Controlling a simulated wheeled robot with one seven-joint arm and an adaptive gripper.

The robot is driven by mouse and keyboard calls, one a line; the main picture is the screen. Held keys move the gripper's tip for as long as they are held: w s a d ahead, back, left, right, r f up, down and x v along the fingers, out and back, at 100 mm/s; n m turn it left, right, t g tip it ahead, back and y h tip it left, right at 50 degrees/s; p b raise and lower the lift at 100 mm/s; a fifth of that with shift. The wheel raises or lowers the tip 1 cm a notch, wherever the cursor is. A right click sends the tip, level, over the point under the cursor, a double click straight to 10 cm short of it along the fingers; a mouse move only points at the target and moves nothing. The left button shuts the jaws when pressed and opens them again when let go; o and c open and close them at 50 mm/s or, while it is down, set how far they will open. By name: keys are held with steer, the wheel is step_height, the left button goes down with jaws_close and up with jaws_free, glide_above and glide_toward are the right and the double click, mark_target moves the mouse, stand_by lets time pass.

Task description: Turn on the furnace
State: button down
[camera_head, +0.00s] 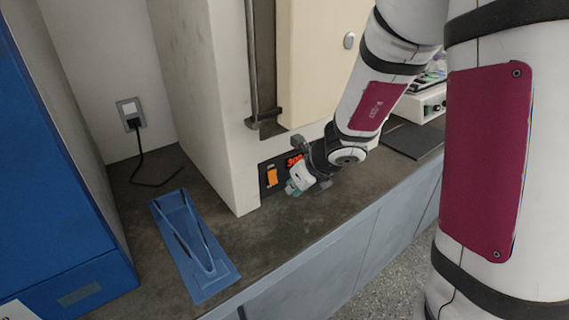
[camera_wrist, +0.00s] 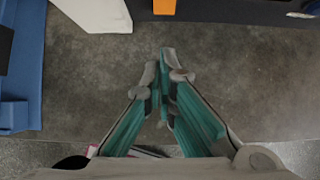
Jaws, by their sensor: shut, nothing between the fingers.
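The furnace (camera_head: 210,110) is a tall cream cabinet on the dark counter in the head view. Low on its front is a black control panel with an orange switch (camera_head: 271,177) and a red lit display (camera_head: 294,160) that is partly hidden by my wrist; it seems to begin with 30. My gripper (camera_head: 294,189) is just in front of and to the right of the switch, apart from it as far as I can see. In the wrist view my gripper (camera_wrist: 165,75) is shut and empty above the counter. The orange switch (camera_wrist: 164,7) shows at the top edge there.
A blue tray with tongs-like bars (camera_head: 195,245) lies on the counter (camera_head: 270,230) left of my gripper. A blue cabinet (camera_head: 60,170) stands at far left. A wall outlet (camera_head: 131,112) has a black cord. A white device (camera_head: 425,106) stands at the back right.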

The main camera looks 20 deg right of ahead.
steer(key=s+a+r+n+y+p, duration=0.1)
steer(key=s+a+r+n, duration=0.3)
steer(key=s+r+n, duration=0.4)
steer(key=s+a+r+n+g+y+p, duration=0.1)
steer(key=s+a+r+n+p, duration=0.3)
steer(key=s+r+n, duration=0.4)
steer(key=shift+r+n, duration=1.2)
steer(key=shift+r, duration=0.4)
steer(key=s+d+r+n+h+p, duration=0.1)
steer(key=s+d+r+n+h, duration=0.1)
steer(key=s+n, duration=0.5)
steer(key=s+d+r+n+g+h, duration=0.1)
steer(key=s+d+r+n+h, duration=0.1)
steer(key=s+d+n, duration=0.2)
steer(key=s+n, duration=0.3)
steer(key=s, duration=0.1)
steer(key=shift+s+r+p, duration=0.25)
steer(key=shift+r+p, duration=0.1)
